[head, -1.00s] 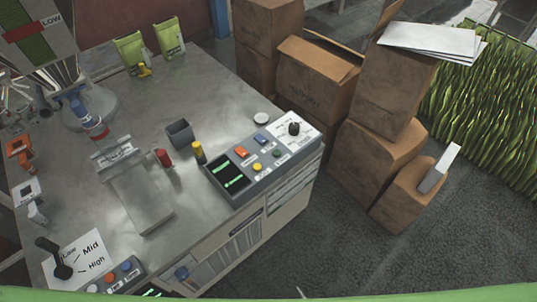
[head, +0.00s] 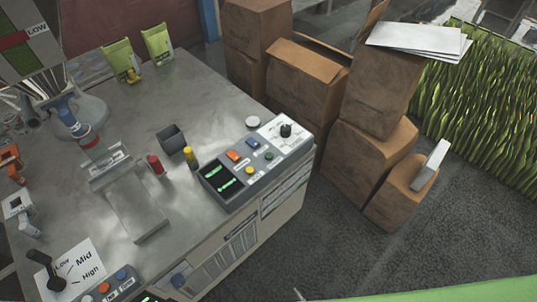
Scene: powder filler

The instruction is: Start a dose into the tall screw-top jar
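The filler's spout (head: 72,122), blue with a red and white band, points down over the bench at the left. A small clear shape below it, by a metal bracket (head: 110,168), may be a jar; I cannot tell its height or whether it has a screw top. A control panel (head: 229,200) with green-lit displays, orange, blue, yellow and green buttons and a black knob (head: 286,130) sits at the bench's right edge. A second button panel (head: 113,285) is partly cut off at the lower left, beside a black lever (head: 51,276) on a Low-Mid-High plate. Neither gripper shows.
A red bottle (head: 155,165), a yellow-topped bottle (head: 191,158), a dark square cup (head: 171,138) and a white disc (head: 253,122) stand on the metal bench (head: 205,95). Green pouches (head: 120,60) are at the back.

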